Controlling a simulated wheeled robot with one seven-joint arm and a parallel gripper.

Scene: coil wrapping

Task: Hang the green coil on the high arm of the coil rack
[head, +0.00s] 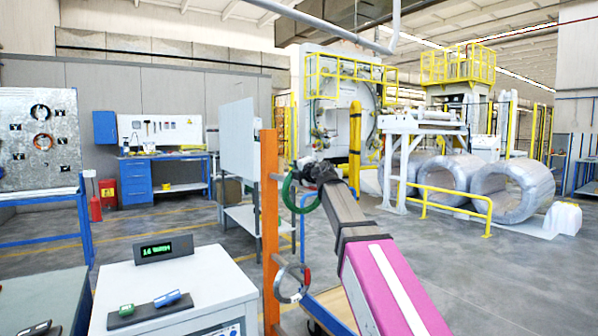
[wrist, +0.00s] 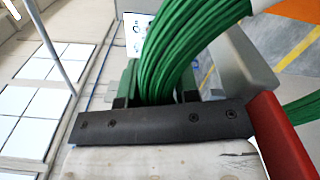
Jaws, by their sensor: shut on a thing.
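The green coil (head: 288,191) hangs from my gripper (head: 306,170) in the head view, beside the upper part of the orange rack post (head: 269,220). In the wrist view my gripper is shut on the green strands (wrist: 190,45), which fill the space past the jaws. A grey bar (wrist: 244,65) with a red end piece (wrist: 282,140) lies close to the right of the strands, and more green shows beyond the red piece. The high arm (head: 276,177) shows as a short grey stub by the coil. I cannot tell whether the coil is around it.
A grey coil (head: 289,284) hangs lower on the rack. A white cabinet (head: 175,280) with a display (head: 163,248) stands left of the post. A grey table (head: 245,215) with an upright panel is behind it. Large wrapped coils (head: 510,190) lie far right.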

